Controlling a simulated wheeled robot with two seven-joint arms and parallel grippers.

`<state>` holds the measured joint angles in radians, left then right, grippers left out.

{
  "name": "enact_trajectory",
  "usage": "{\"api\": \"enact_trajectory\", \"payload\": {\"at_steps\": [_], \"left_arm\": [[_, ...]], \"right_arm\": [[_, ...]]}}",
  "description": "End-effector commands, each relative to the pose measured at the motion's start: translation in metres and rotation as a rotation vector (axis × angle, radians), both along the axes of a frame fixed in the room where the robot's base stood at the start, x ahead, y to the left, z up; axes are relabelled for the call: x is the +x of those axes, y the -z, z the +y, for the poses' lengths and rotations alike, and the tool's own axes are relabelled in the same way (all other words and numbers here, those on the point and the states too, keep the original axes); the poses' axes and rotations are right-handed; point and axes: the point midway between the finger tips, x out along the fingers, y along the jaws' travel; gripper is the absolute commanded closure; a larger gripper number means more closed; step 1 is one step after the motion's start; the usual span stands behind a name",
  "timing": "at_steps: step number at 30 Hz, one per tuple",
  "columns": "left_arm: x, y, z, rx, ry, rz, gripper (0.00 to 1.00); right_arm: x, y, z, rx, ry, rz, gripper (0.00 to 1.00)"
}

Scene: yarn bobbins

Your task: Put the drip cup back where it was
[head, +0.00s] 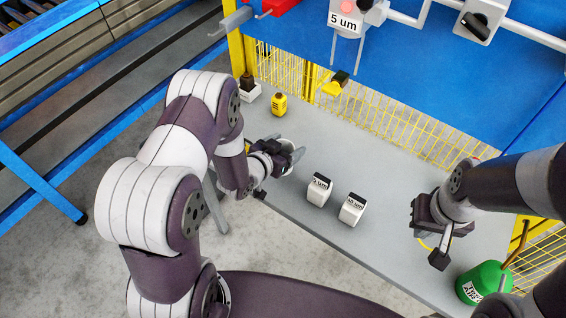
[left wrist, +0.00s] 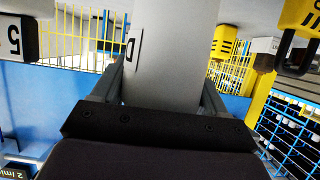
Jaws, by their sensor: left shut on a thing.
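The drip cup, a pale grey cylinder (left wrist: 172,55) with a dark letter "D" on its side, fills the middle of the left wrist view between my left fingers. My left gripper (left wrist: 160,88) is shut on it. In the head view my left gripper (head: 287,160) is at the left part of the grey table, and only a pale bit of the cup (head: 288,146) shows behind the fingers. I cannot tell whether the cup touches the table. My right gripper (head: 432,228) hangs over the right part of the table; its fingers do not show clearly.
Two white blocks with black tops, marked "5 µm" (head: 319,192) and "10 µm" (head: 351,210), stand right of my left gripper. A yellow device (head: 280,104) stands farther back. A green container (head: 482,282) is at front right. Yellow mesh (head: 400,125) borders the table (head: 385,160).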

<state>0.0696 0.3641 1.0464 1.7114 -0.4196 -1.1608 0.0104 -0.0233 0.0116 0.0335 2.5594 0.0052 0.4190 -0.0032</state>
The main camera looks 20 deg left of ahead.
Motion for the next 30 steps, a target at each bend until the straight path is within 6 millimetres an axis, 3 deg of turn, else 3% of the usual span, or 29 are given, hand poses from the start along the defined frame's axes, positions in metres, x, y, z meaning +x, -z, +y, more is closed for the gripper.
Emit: {"api": "enact_trajectory", "payload": {"at_steps": [3, 6, 17, 18, 20, 30], "left_arm": [[-0.001, 0.026, 0.000, 0.000, 0.001, 0.004, 0.61], [-0.001, 0.039, 0.000, 0.000, 0.001, 0.002, 0.61], [-0.001, 0.045, 0.000, 0.001, 0.001, 0.001, 0.61], [-0.001, 0.043, 0.000, 0.001, 0.001, 0.000, 0.17], [-0.001, 0.043, 0.000, 0.000, 0.002, 0.001, 0.01], [-0.002, 0.038, 0.000, 0.001, 0.001, 0.001, 0.01]], "right_arm": [[0.000, 0.001, 0.000, 0.000, 0.000, 0.000, 1.00], [0.000, 0.002, 0.000, 0.000, 0.000, 0.000, 1.00], [0.000, 0.005, 0.000, 0.000, 0.000, 0.000, 1.00], [0.000, 0.004, 0.000, 0.000, 0.000, 0.000, 1.00], [0.000, 0.004, 0.000, 0.000, 0.000, 0.000, 1.00], [0.000, 0.000, 0.000, 0.000, 0.000, 0.000, 1.00]]}}
